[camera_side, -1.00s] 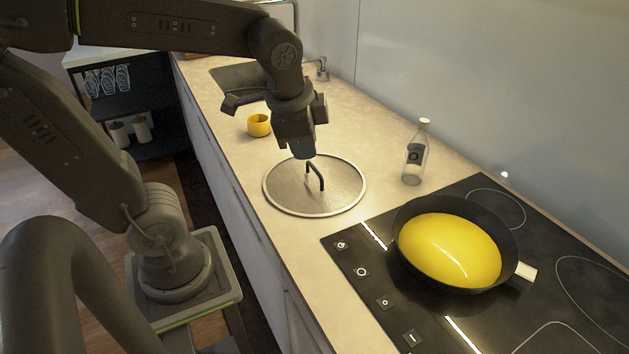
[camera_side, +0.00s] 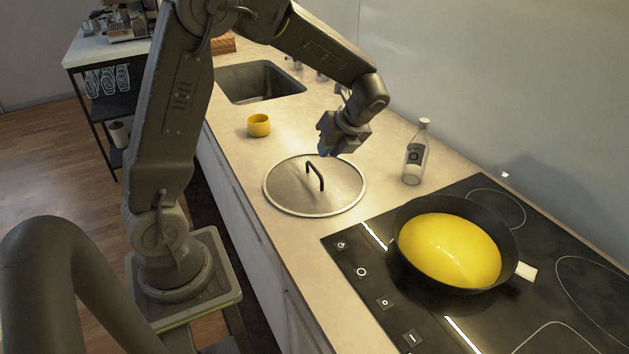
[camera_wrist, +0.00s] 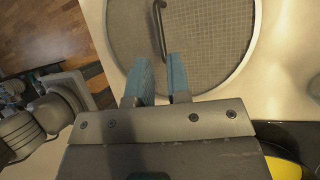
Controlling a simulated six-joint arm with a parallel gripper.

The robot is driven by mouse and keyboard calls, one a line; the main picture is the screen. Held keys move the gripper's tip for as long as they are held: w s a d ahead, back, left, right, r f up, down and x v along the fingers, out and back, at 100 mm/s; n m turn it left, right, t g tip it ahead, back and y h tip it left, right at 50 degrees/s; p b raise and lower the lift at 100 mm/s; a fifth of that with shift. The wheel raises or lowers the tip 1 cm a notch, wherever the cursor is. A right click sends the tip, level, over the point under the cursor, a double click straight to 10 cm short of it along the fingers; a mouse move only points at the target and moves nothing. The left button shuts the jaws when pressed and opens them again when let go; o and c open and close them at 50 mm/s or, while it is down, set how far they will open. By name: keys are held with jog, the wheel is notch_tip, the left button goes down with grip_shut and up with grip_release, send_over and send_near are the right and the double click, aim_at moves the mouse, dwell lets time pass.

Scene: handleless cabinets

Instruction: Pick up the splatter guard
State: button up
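The splatter guard (camera_side: 290,196) is a round, flat mesh disc with a pale rim and a dark arched handle (camera_side: 315,176). It lies flat on the counter, left of the stove. In the wrist view the guard (camera_wrist: 205,40) fills the top, with its handle (camera_wrist: 160,30) just beyond the fingertips. My gripper (camera_side: 327,152) is above the guard's far edge, beside the handle and apart from it. In the wrist view the two blue fingers of my gripper (camera_wrist: 159,62) stand apart with nothing between them.
A black pan (camera_side: 398,222) with yellow contents stands on the black stove (camera_side: 350,250). A glass bottle (camera_side: 413,165) is right of the guard. A yellow cup (camera_side: 258,125) and a sink (camera_side: 262,82) lie behind it.

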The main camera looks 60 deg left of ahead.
aim_at(315, 168)
jog(key=x, duration=0.3)
jog(key=shift+a+f, duration=0.1)
jog(key=shift+f, duration=0.05)
jog(key=shift+d+x, duration=0.15)
jog(key=shift+x, duration=1.2)
jog(key=shift+d+x, duration=0.2)
jog(key=shift+x, duration=1.15)
jog(key=shift+s+f, duration=0.1)
jog(key=shift+f, duration=0.05)
grip_shut()
